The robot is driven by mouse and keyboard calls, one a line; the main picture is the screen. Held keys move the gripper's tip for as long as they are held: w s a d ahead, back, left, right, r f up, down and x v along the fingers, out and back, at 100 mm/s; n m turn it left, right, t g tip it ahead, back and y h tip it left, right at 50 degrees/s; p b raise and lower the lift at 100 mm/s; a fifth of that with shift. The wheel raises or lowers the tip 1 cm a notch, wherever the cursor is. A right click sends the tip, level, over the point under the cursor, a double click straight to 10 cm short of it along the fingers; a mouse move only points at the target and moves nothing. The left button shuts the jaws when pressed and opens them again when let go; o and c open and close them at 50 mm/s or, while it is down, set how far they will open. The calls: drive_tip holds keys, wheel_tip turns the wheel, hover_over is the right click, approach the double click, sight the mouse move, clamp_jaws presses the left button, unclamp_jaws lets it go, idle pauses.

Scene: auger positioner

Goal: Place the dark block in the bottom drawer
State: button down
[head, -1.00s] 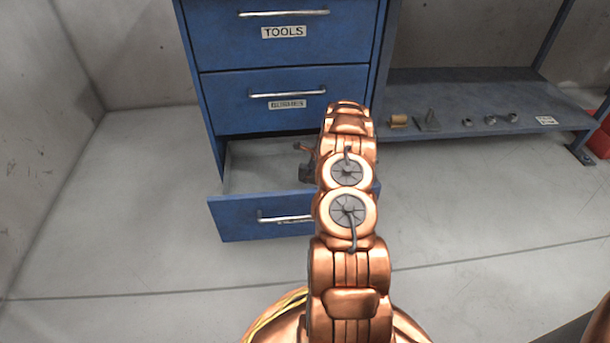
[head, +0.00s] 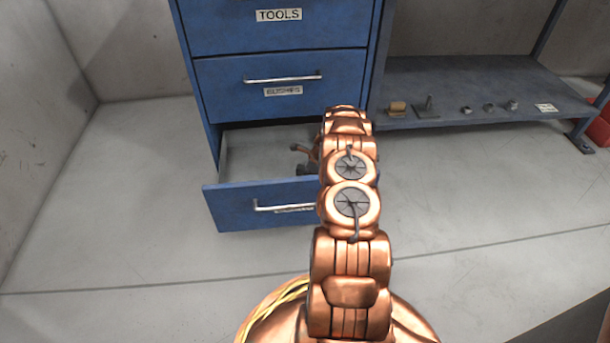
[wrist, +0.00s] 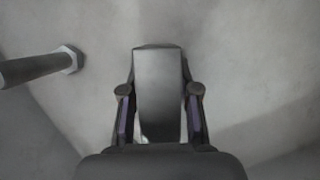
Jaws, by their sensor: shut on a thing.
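The dark block (wrist: 159,92) is a grey-black rectangular piece between the two fingers of my gripper (wrist: 160,90) in the wrist view. My gripper is shut on it. In the head view the blue bottom drawer (head: 228,209) is pulled open. Part of my gripper (head: 306,166) shows at the right side of the drawer opening, and my arm hides the rest. I cannot tell how high the block is above the drawer floor.
A bolt-like rod with a hexagonal end (wrist: 40,67) lies left of the block in the wrist view. The drawers labelled TOOLS (head: 279,16) and BUSHES (head: 283,91) are shut above. A low grey shelf (head: 455,80) with several small parts stands at right.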

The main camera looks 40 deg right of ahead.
drive_tip(key=shift+w, duration=0.1)
drive_tip(key=c, duration=0.8)
unclamp_jaws()
drive_tip(key=shift+c, duration=0.2)
